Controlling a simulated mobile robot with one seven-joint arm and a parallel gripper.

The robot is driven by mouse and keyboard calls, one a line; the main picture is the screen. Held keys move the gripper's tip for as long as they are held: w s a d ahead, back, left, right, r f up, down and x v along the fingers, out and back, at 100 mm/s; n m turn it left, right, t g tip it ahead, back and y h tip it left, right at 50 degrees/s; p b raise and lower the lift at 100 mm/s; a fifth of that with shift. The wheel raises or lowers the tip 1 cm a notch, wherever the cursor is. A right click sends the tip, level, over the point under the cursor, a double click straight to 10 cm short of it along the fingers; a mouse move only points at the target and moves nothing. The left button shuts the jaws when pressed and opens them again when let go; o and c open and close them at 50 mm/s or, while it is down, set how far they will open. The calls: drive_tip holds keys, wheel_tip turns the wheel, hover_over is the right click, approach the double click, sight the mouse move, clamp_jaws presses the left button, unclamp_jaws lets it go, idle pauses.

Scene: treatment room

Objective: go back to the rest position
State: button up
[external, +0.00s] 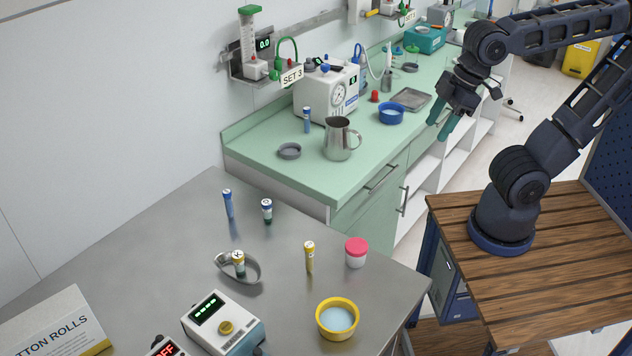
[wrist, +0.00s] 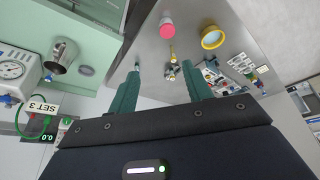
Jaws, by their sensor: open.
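My gripper (external: 446,118) is open and empty, with two green fingers pointing down. In the external view it hangs in the air in front of the green counter (external: 262,168), at the upper right. My arm reaches up from its base on the wooden cart and bends over toward the counter. In the wrist view the two fingers of my gripper (wrist: 161,84) stand apart with nothing between them. Beyond the fingertips the grey metal table shows with small items on it.
The metal table (external: 150,235) holds several vials, a kidney dish (external: 245,275), a pink-lidded jar (external: 356,253) and a yellow-rimmed bowl (external: 323,333). A steel jug (external: 338,140) and a blue bowl (external: 391,115) stand on the counter. The wooden cart top (external: 560,270) is bare around my base.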

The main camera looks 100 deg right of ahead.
drive_tip(key=shift+s+f+m, duration=0.2)
drive_tip(key=shift+s+f, duration=0.05)
drive_tip(key=shift+s, duration=0.4)
drive_tip(key=shift+s+f+m, duration=0.2)
drive_tip(key=shift+s, duration=0.4)
